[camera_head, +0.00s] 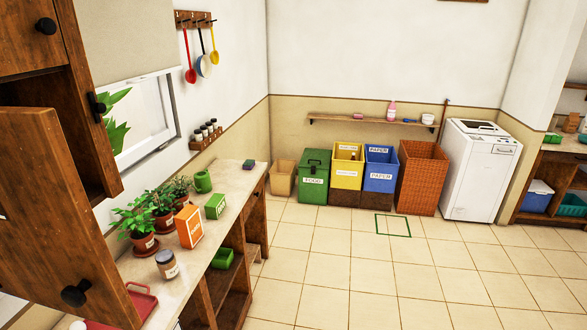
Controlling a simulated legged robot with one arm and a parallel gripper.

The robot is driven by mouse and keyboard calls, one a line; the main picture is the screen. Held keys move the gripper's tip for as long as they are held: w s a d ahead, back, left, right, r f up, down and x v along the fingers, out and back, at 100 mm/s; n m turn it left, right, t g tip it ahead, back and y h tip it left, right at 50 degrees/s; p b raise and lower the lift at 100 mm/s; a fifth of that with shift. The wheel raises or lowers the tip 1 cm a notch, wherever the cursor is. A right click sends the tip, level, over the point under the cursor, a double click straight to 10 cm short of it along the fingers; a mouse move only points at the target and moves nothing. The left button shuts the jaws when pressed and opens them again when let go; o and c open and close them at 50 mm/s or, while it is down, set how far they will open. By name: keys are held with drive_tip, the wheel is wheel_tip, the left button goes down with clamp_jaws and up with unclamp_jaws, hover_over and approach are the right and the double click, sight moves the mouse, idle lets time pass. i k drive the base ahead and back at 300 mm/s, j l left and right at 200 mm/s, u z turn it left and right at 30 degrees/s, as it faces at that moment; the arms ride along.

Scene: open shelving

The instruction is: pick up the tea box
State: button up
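A small green box (215,206) with a light label stands on the pale counter at the left and may be the tea box; its print is too small to read. A taller orange box (189,226) with a white label stands nearer, left of the green box. A small dark blue and green item (249,164) lies near the counter's far end. My gripper is not in view.
Potted plants (163,217), a green watering can (203,181) and a jar (167,264) stand on the counter (205,246). An open wooden cupboard door (62,215) hangs at near left. Bins (314,178) line the back wall. The tiled floor (400,275) is clear.

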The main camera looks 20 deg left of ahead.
sight(215, 205)
drive_tip(key=i+u, duration=0.1)
drive_tip(key=i, duration=0.8)
drive_tip(key=i+l+u, duration=0.1)
drive_tip(key=i, duration=0.75)
drive_tip(key=i+u, duration=0.4)
drive_tip(key=i+l+u, duration=0.25)
drive_tip(key=i+u, duration=0.15)
drive_tip(key=i, duration=0.2)
drive_tip(key=i+l+u, duration=0.6)
drive_tip(key=i+u, duration=0.25)
drive_tip(key=i+l+u, duration=0.25)
drive_tip(key=u, duration=0.2)
drive_tip(key=i+l+u, duration=0.4)
